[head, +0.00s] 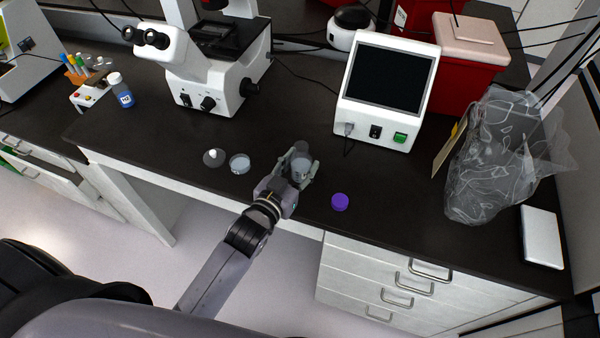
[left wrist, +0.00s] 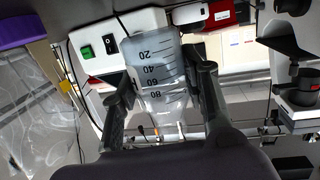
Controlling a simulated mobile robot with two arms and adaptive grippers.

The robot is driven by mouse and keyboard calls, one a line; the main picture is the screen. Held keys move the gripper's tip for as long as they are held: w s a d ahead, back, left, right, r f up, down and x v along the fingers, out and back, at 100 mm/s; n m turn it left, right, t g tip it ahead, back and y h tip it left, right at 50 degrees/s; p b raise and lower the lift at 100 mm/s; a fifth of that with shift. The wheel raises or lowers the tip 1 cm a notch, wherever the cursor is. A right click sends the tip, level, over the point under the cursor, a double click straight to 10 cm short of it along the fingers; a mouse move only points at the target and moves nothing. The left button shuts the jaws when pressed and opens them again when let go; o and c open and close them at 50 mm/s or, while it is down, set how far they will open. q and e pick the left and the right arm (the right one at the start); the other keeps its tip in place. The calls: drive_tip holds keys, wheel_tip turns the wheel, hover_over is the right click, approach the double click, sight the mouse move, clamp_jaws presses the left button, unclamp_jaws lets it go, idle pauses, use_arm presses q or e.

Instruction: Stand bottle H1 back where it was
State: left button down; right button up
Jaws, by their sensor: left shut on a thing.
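My left gripper (head: 301,167) is shut on a clear bottle (head: 301,168) near the bench's front edge. I take it for H1, but no such label is readable. In the left wrist view the bottle (left wrist: 158,70) sits between the two fingers (left wrist: 163,100), with dark marks for 20, 40, 60 and 80. Its mouth is not clearly seen. I cannot tell whether its base touches the bench. A purple cap (head: 340,202) lies on the bench to the right of the gripper. My right gripper is not in view.
A microscope (head: 205,60) and a screen unit (head: 385,90) stand behind. A blue-labelled bottle (head: 123,95) stands at the left, a clear bag (head: 490,160) at the right. The bench between microscope and screen unit is clear.

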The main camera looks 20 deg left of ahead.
sight(296, 181)
use_arm(q)
wheel_tip(296, 181, down, 3)
drive_tip(key=shift+f, duration=0.5)
drive_tip(key=c, duration=0.9)
unclamp_jaws()
drive_tip(key=shift+c, duration=0.2)
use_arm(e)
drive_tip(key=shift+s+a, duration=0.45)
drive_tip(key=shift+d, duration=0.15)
